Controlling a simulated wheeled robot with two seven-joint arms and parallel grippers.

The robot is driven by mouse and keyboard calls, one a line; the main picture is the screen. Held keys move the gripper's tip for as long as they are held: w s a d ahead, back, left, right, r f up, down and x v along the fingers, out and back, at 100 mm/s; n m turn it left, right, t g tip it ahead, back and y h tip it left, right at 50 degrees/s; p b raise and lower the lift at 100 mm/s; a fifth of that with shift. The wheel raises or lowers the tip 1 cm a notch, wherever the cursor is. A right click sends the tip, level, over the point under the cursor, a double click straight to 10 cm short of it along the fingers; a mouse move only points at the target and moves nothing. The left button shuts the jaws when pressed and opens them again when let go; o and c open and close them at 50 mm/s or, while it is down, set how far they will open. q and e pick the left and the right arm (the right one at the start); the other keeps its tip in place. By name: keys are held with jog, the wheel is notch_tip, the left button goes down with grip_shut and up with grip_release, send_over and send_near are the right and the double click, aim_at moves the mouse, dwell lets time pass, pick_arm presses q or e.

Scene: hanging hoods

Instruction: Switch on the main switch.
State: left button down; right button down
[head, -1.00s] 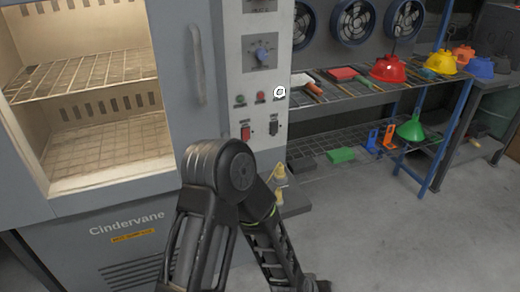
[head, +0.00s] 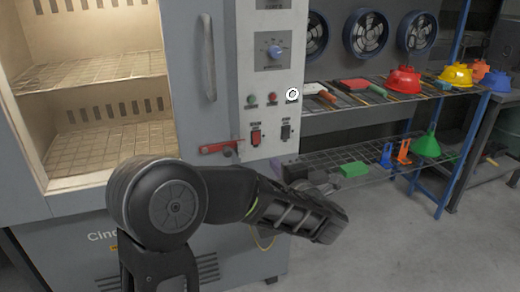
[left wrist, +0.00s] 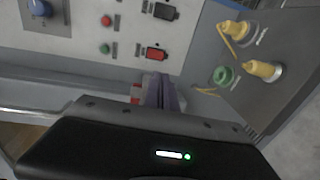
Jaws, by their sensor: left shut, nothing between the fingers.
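Two rocker switches sit low on the light control panel: a red switch (head: 255,134) and a black switch (head: 286,132) to its right. Their labels are too blurred to read, so I cannot tell which is the main switch, nor how either is set. In the left wrist view the red switch (left wrist: 156,53) and black switch (left wrist: 166,12) show sideways. My left gripper (left wrist: 163,88) is shut and empty, its fingers just to the panel-left of the red switch; contact is not visible. In the head view my forearm hides most of this hand. My right gripper is not in view.
A red handle (head: 219,147) juts out left of the red switch, close to my fingers. Green (head: 252,100) and red (head: 272,99) buttons sit above the switches, with a blue knob (head: 275,51) higher. Yellow valves (left wrist: 262,69) lie below the panel. A shelf (head: 375,104) stands right.

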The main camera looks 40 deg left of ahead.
aim_at(256, 143)
pick_arm(q)
jog(key=shift+w, duration=0.1)
jog(key=x, duration=1.4)
jog(key=shift+d, duration=0.1)
jog(key=shift+w+f+b, duration=0.1)
jog(key=shift+f+b, duration=0.3)
jog(key=shift+b, duration=0.35)
jog(key=shift+r+t+b, duration=0.1)
jog(key=shift+t+b, duration=0.2)
jog(key=shift+b, duration=0.1)
jog(key=shift+r+p, duration=0.2)
jog(key=shift+p, duration=0.1)
